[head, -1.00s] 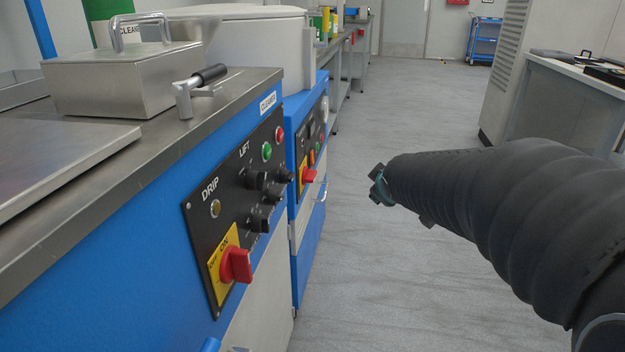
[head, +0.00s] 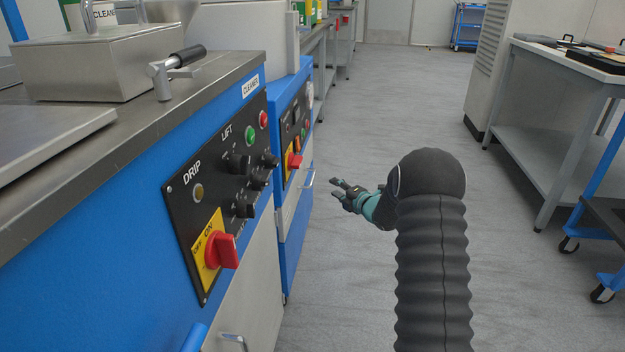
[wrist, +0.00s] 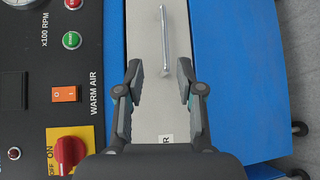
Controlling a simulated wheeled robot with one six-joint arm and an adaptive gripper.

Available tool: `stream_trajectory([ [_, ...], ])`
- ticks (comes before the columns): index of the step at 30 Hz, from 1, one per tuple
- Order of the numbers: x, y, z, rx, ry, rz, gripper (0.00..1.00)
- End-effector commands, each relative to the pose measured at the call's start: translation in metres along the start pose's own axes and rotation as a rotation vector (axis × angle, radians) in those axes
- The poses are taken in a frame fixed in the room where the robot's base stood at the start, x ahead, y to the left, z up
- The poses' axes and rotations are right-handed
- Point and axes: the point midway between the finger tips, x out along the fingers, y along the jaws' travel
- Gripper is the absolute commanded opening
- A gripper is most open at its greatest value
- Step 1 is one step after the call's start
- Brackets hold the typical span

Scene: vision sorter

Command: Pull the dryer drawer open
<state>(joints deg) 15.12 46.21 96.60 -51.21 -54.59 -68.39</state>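The dryer drawer has a pale grey front (wrist: 155,100) with a silver bar handle (wrist: 166,38). Its label is mostly hidden behind my gripper. The drawer looks shut. In the head view its handle (head: 309,178) shows on the blue unit beyond the cleaner. My gripper (wrist: 161,75) is open and empty. In the wrist view its fingers lie on either side of the handle's near end, but I cannot tell the depth. In the head view my gripper (head: 337,188) points left toward the handle, with a gap between them.
The warm air panel (wrist: 40,100) with a red rotary switch (wrist: 68,152) is left of the drawer. The cleaner's drip and lift panel (head: 220,190) is nearer me. A grey bench (head: 560,85) and a blue cart (head: 610,230) stand right. The aisle floor is clear.

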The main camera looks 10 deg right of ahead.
Motion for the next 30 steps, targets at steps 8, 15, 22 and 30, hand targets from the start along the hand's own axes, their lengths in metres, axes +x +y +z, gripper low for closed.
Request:
stream_trajectory([
  [8,0.016,-0.011,-0.003,-0.028,0.028,0.021,0.37],
  [15,0.057,-0.010,-0.005,-0.026,0.027,0.020,0.37],
  [22,0.099,-0.009,-0.006,-0.025,0.027,0.020,0.37],
  [30,0.132,-0.008,-0.006,-0.025,0.026,0.019,0.37],
])
